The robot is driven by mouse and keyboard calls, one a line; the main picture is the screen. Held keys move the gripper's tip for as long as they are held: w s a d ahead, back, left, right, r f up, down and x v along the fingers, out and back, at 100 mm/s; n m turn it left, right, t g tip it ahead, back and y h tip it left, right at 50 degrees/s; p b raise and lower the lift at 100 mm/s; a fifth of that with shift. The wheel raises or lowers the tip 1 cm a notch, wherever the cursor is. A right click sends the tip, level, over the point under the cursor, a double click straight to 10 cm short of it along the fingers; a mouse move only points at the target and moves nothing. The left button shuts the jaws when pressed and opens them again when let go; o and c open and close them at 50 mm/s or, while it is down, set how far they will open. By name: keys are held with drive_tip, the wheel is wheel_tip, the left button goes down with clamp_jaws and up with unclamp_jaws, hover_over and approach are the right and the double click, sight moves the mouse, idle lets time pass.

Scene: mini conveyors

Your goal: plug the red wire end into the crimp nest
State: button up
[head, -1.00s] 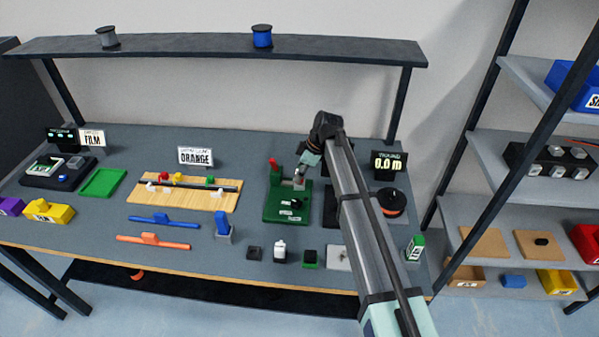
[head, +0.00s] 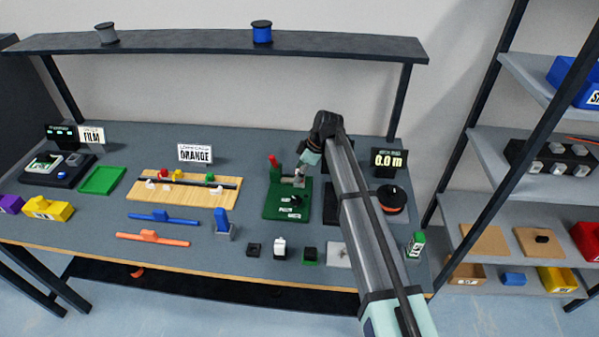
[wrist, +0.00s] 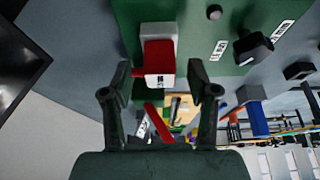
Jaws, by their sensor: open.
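The green crimp fixture (head: 289,208) stands on the bench right of centre, with a red lever handle (head: 273,161). My gripper (head: 301,172) is over its back part, close to a small grey block. In the wrist view, my gripper (wrist: 158,70) is open, one finger on either side of a red piece (wrist: 158,57) with a white label. The red piece sits against a pale grey block (wrist: 158,30) on the green plate. I cannot tell whether the red piece is the wire end or how deep it sits. Gaps show between it and both fingers.
An orange spool (head: 391,200) and a 0.0 m display (head: 389,161) stand right of the fixture. Small blocks, including a white-topped one (head: 279,247), line the front edge. A wooden board (head: 190,199) lies left. My arm covers part of the bench.

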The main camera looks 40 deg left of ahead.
drive_tip(key=v, duration=1.1)
drive_tip(key=shift+r, duration=0.35)
drive_tip(key=shift+w, duration=0.1)
